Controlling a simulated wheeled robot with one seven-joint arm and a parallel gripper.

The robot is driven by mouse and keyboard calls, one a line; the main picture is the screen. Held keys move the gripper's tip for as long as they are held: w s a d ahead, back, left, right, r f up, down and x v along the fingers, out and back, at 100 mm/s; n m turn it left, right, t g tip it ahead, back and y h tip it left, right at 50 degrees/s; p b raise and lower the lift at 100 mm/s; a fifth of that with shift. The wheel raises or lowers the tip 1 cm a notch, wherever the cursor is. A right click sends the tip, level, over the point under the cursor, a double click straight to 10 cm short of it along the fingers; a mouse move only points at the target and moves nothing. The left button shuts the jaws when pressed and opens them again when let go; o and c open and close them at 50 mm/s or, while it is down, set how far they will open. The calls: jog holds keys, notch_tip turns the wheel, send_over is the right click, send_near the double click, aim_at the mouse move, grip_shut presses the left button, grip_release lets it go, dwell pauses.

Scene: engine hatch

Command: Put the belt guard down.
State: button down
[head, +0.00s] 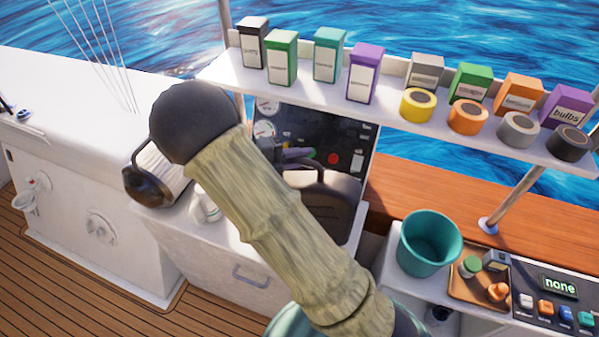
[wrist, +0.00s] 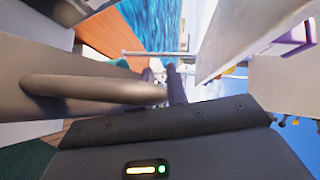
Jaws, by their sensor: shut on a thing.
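The belt guard (head: 328,212) is a dark brownish cover with an arched handle on top. It shows in the head view in front of the gauge panel, and my arm hides its left side. In the wrist view its thick taupe handle (wrist: 90,88) runs into my gripper (wrist: 163,78). My gripper's dark fingers are shut on that handle. In the head view the gripper is mostly behind my sleeve. I cannot tell whether the guard's underside touches anything.
A shelf (head: 330,100) with several boxes and tape rolls hangs above. To the right stand a teal bucket (head: 428,245), a brown tray (head: 470,295) of small items and a switch box reading "none" (head: 560,286). A white counter (head: 65,110) at left has clear room on top.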

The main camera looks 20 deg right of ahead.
aim_at(300, 177)
dwell(0.3)
jog(key=shift+f+p, duration=0.3)
jog(key=shift+f, duration=1.8)
jog(key=c, duration=1.4)
grip_release()
jog(key=shift+f, duration=0.15)
jog(key=a+b, duration=0.1)
jog(key=a, duration=0.3)
jog(key=s+a+r+b, duration=0.1)
jog(key=a, duration=0.2)
jog(key=a+r+b, duration=0.1)
jog(key=a, duration=0.3)
jog(key=shift+s+a+r, duration=0.2)
jog(key=shift+a, duration=0.15)
